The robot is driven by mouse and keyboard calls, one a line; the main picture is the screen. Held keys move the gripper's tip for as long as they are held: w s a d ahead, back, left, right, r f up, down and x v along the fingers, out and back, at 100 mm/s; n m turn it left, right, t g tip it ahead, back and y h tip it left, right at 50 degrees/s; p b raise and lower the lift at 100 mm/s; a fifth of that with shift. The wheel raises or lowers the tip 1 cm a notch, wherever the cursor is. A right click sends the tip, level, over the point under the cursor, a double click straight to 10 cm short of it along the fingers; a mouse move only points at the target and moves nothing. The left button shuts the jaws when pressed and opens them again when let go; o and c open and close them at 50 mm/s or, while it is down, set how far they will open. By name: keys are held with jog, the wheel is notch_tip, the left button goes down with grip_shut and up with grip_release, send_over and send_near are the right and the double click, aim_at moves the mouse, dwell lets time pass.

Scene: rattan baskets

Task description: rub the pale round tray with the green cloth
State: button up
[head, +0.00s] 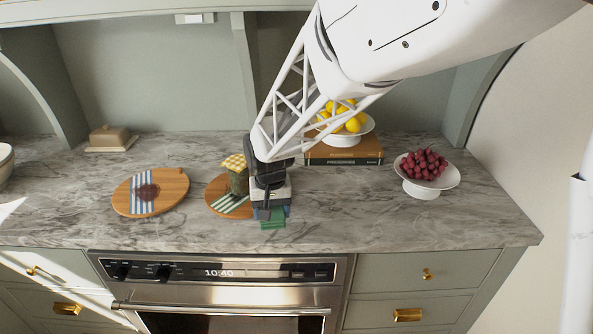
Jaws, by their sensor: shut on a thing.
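My gripper (268,205) points down at the middle of the counter, shut on the green cloth (272,222). The cloth shows below the fingers, at or just above the marble; contact is hard to tell. A round wooden tray (176,187), the lighter of two, lies to the left, with a blue-and-white striped cloth and a dark red-brown patch or object on it. A darker round wooden board (216,190) lies just left of my gripper, partly hidden by a jar and my gripper. Which one is the pale tray is not fully certain.
A jar with a yellow checked lid (236,175) stands close beside my gripper. A white bowl of red grapes (430,187) is at right. Lemons on a white stand (342,141) sit on books (345,157) behind. A butter dish (110,138) is back left. The front counter is clear.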

jog(key=w+a+r+n, duration=0.1)
jog(key=w+a, duration=0.3)
jog(key=a, duration=1.1)
jog(key=w+a+r+n, duration=0.2)
jog(key=w+a, duration=0.3)
jog(key=a, duration=1.1)
jog(key=w+a+r+n, duration=0.1)
jog(key=w+a+n, duration=0.3)
jog(key=a, duration=1.1)
jog(key=shift+w+a+r, duration=0.15)
jog(key=shift+a+r, duration=0.1)
jog(key=shift+r, duration=0.05)
jog(key=shift+f, duration=0.15)
